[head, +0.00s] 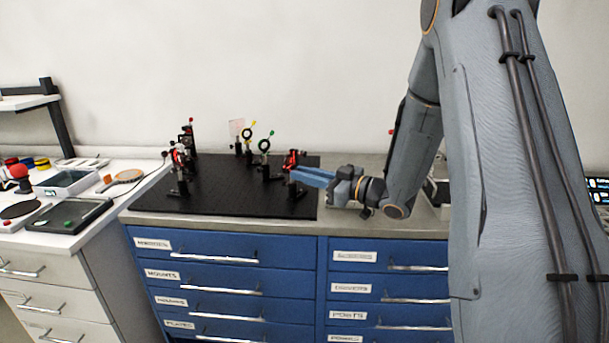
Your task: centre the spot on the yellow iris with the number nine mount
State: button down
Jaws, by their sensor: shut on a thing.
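My gripper (312,177) reaches in from the right with blue fingers, at the right side of the black breadboard (222,203). Its tips are at a mount with red parts (292,160) on a black post, and it is shut on that mount. I cannot read a number on it. The yellow iris (247,133) stands on a post at the back of the breadboard. A green iris (264,146) stands nearer, to its right. A pale card (236,128) is behind the yellow iris. No light spot can be made out.
Other red and black mounts (180,158) stand at the breadboard's left side. Blue drawers (215,243) are below the bench. A white side bench (75,240) at left holds trays and small items. The breadboard's front middle is clear.

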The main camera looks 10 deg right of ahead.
jog(key=shift+f+n+b, duration=0.1)
jog(key=shift+n+b, duration=3.4)
jog(key=shift+n, duration=0.9)
jog(key=c, duration=1.7)
grip_release()
jog(key=shift+a, duration=0.1)
jog(key=shift+c, duration=0.2)
